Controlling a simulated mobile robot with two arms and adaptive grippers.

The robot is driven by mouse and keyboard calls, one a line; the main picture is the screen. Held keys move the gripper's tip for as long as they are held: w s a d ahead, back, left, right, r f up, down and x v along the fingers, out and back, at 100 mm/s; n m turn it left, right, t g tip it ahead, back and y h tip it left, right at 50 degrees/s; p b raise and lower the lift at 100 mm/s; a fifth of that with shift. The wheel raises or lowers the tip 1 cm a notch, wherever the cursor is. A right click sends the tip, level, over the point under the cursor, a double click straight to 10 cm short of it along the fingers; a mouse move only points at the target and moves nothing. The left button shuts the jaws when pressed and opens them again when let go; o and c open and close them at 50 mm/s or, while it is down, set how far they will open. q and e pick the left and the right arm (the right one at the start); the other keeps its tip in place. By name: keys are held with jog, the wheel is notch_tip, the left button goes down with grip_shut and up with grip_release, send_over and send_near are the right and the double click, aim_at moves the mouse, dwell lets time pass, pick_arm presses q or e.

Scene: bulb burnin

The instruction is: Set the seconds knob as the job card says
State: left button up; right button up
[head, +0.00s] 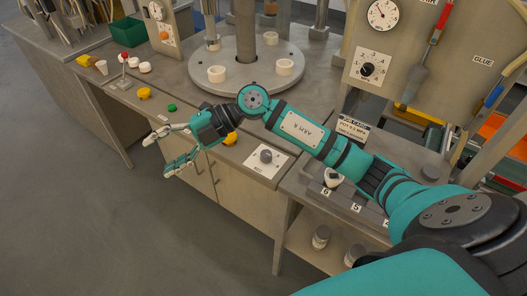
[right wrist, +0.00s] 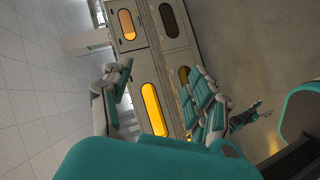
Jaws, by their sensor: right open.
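The job card (head: 352,130) stands on the bench behind my right arm; its lines seem to read a pot pressure of 0.2 MPA and a time, whose figure is too small to be sure of. A grey knob (head: 266,156) sits on a white plate on the bench front, below my forearm. It may be the seconds knob, but its label and setting are not legible. My right gripper (head: 168,150) is open and empty, left of this knob and clear of the bench front. Its spread fingers also show in the right wrist view (right wrist: 160,100).
A dial knob marked MPA (head: 368,70) is on the upright panel, below a gauge (head: 382,14). A round turntable (head: 246,75) carries white cups. Yellow (head: 144,93) and green (head: 172,107) buttons are near the gripper. Floor in front is clear.

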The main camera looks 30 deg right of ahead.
jog(key=w+d+f+g+h, duration=0.1)
jog(key=w+d+f+h, duration=0.15)
jog(key=d+h, duration=0.6)
jog(key=m+g+h, duration=0.1)
jog(key=m+h, duration=0.3)
jog(key=h, duration=0.2)
send_near(266, 154)
notch_tip(266, 154, down, 10)
jog(key=shift+w+d+r+p, duration=0.15)
jog(key=shift+d+p, duration=0.05)
jog(key=shift+p, duration=0.25)
jog(key=c, duration=1.1)
jog(key=shift+c, duration=0.2)
